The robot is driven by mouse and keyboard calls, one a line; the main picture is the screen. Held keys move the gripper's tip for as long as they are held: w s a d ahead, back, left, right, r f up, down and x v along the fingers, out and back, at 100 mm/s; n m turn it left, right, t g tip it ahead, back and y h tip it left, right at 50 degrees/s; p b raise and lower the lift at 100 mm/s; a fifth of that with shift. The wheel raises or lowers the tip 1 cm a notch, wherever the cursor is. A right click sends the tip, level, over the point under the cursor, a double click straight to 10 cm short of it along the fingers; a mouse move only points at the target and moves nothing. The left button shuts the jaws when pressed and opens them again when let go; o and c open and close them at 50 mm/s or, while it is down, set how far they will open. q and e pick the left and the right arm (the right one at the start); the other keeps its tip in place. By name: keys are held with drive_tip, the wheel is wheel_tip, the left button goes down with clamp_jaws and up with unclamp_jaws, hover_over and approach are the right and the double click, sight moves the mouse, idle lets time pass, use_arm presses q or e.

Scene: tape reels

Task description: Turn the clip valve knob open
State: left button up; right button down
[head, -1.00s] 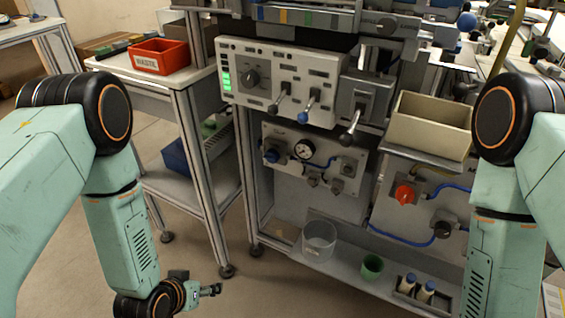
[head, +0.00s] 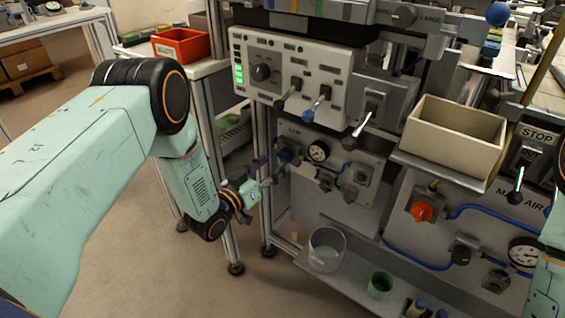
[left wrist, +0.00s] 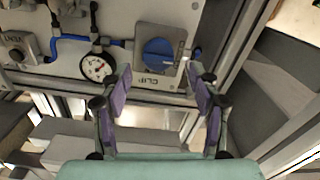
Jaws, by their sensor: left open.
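The clip valve knob (head: 286,155) is blue and sits at the left of a pale panel under the control box. In the left wrist view the round blue knob (left wrist: 158,53) shows on its square plate, with an upside-down CLIP label beside it. My left gripper (head: 266,170) is just left of and below the knob in the head view, apart from or partly overlapping it. In the left wrist view my left gripper (left wrist: 160,88) is open, its purple-padded fingers spread to either side below the knob, with nothing between them. My right gripper is out of view.
A pressure gauge (head: 319,151) and blue hose are beside the knob. Levers (head: 318,101) stick out above. A red knob (head: 421,211) is on another panel to the right. A clear beaker (head: 327,248) and green cup (head: 380,285) stand on the low shelf. A frame post is close left.

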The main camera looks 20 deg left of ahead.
sight(281, 158)
use_arm(q)
drive_tip(key=shift+b+x, duration=0.45)
drive_tip(key=shift+x, duration=1.35)
drive_tip(key=shift+d, duration=0.1)
drive_tip(key=shift+s, duration=0.1)
drive_tip(key=shift+r, duration=0.1)
drive_tip(key=shift+c, duration=0.7)
drive_tip(key=c, duration=1)
